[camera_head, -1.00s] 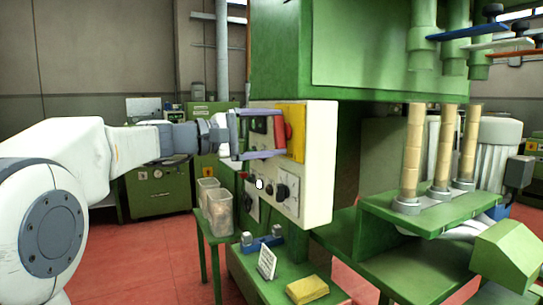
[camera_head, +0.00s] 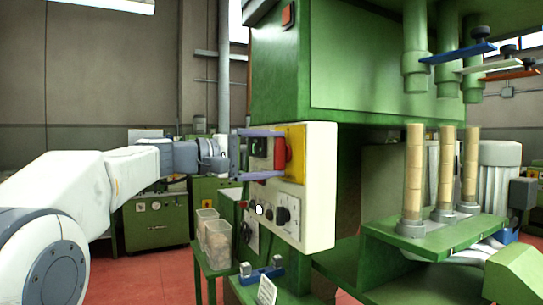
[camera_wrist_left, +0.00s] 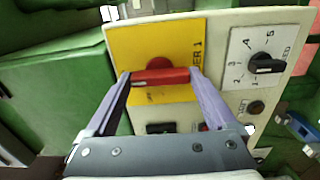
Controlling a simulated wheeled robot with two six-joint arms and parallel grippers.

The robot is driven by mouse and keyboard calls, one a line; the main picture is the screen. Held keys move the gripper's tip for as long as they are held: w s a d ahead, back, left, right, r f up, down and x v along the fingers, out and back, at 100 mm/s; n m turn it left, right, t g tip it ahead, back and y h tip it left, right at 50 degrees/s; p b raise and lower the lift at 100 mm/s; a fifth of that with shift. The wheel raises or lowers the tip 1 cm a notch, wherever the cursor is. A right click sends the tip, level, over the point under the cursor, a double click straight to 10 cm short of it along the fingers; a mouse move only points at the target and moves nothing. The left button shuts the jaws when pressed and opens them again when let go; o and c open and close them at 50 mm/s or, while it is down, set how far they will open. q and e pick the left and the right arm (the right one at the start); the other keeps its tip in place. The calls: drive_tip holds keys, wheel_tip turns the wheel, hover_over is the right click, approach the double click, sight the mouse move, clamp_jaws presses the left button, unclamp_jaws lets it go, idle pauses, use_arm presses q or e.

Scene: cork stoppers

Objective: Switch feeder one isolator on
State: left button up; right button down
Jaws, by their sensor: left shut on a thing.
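The feeder one isolator is a red handle (camera_head: 280,153) on a yellow plate (camera_head: 297,150), on the cream control panel (camera_head: 319,190). In the left wrist view the red handle (camera_wrist_left: 165,77) lies crosswise in front of its round red hub, and the plate lettering ends in "ER 1". My left gripper (camera_head: 281,154) is shut on the handle, with one purple finger at each end of it. The fingers partly hide the handle's ends. In the head view the handle stands upright. My right gripper is in neither view.
A black selector knob (camera_wrist_left: 264,64) with a numbered dial sits beside the yellow plate. Clear bins (camera_head: 215,237) stand left of the panel. Cork columns (camera_head: 413,170) rise at right.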

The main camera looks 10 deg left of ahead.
use_arm(q)
drive_tip(key=o, duration=1.1)
drive_tip(key=shift+c, duration=0.2)
drive_tip(key=v, duration=1)
drive_tip(key=shift+s+b, duration=0.2)
drive_tip(key=shift+b, duration=0.15)
drive_tip(key=shift+a, duration=0.15)
